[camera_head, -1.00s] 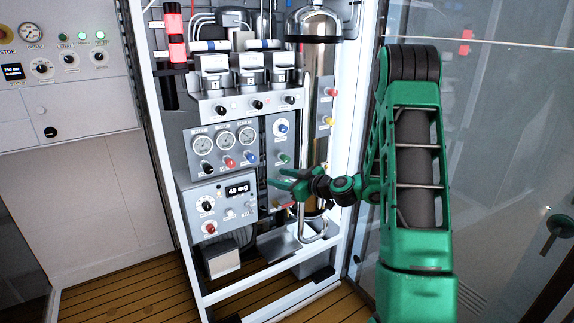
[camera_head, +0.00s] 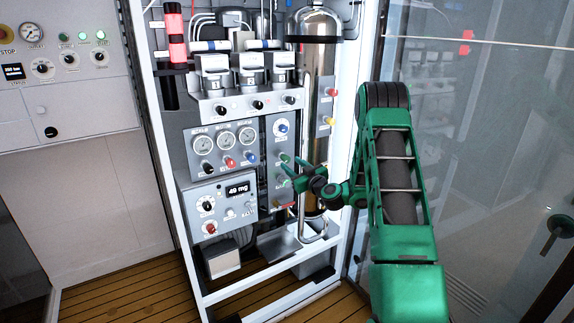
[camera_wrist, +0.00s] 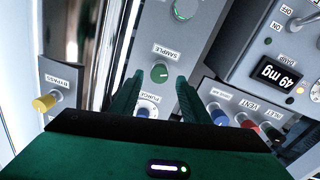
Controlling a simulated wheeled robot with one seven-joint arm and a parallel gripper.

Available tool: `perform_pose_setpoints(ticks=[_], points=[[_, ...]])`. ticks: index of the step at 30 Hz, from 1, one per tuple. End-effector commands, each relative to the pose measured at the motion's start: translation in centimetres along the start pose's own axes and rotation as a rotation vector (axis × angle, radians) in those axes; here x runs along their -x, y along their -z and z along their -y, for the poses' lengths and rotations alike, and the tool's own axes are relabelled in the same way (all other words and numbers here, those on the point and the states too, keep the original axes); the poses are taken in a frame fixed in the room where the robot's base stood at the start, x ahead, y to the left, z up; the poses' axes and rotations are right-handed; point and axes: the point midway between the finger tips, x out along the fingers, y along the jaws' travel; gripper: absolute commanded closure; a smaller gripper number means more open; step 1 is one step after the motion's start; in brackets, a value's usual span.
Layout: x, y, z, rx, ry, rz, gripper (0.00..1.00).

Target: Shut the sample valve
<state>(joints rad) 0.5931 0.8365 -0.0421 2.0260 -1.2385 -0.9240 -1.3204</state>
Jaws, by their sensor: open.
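The sample valve is a green round knob (camera_wrist: 159,73) on a grey panel, with the SAMPLE label beside it in the wrist view. In the head view the green knob (camera_head: 284,158) is small, near the upper fingertip. My gripper (camera_wrist: 157,88) is open and empty, its two green fingers pointing at the panel. In the wrist view the knob lies between and slightly beyond the fingertips, with no contact visible. In the head view my gripper (camera_head: 288,172) is in front of the panel's right part.
The blue PURGE knob (camera_wrist: 145,111) is partly hidden behind the gripper body. A yellow BYPASS knob (camera_wrist: 46,101) is at left. A tall metal cylinder (camera_head: 318,100) stands beside the panel.

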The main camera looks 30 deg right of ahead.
Motion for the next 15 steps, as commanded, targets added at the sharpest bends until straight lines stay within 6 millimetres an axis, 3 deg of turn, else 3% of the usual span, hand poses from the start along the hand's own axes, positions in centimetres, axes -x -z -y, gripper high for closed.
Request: perform_pose_setpoints(ticks=[6,15], points=[[-2.7,0.0,0.1,0.001,0.001,-0.001,0.58],[-3.7,0.0,0.0,-0.001,-0.001,0.001,0.58]])
